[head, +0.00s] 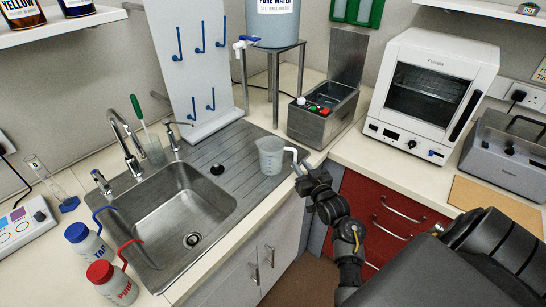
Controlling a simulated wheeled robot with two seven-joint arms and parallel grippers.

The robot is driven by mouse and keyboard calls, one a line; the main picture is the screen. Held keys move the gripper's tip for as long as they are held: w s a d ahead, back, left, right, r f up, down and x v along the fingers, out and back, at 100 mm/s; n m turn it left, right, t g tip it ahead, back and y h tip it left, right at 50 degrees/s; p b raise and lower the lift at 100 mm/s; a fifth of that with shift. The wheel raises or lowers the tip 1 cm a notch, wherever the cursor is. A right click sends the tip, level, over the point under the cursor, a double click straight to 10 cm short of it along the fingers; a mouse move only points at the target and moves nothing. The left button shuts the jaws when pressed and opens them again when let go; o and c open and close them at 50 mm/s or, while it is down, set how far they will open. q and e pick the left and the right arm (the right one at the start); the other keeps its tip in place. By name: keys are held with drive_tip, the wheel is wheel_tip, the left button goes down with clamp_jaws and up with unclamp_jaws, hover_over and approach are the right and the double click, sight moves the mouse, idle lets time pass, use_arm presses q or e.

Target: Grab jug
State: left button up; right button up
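The jug (270,156), a translucent grey-white measuring jug, stands upright on the ridged grey draining board to the right of the sink. Its pale handle (291,150) sticks out on the right side. My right gripper (301,170) is at the handle, just right of the jug, with my dark arm reaching up from the lower right. The fingertips are small and overlap the handle, so I cannot tell whether they are closed on it. My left gripper is not in view.
The steel sink (180,215) lies left of the jug. A water bath (322,112) stands behind it, and a water tank (273,22) sits on a stand at the back. A white oven (429,90) is at the right. Wash bottles (112,281) stand at front left.

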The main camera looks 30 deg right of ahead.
drive_tip(key=shift+w+d, duration=0.1)
drive_tip(key=shift+w, duration=0.45)
drive_tip(key=shift+w+r+p, duration=0.15)
drive_tip(key=shift+w+p, duration=0.1)
drive_tip(key=shift+p, duration=0.05)
drive_tip(key=w, duration=0.1)
drive_tip(key=w+p, duration=0.1)
drive_tip(key=w, duration=0.1)
drive_tip(key=shift+w+d+p, duration=0.2)
drive_tip(key=shift+w+p, duration=0.1)
drive_tip(key=shift+w+d+f, duration=0.1)
drive_tip(key=shift+w+f, duration=0.1)
drive_tip(key=shift+w, duration=0.35)
drive_tip(key=shift+s, duration=0.1)
clamp_jaws()
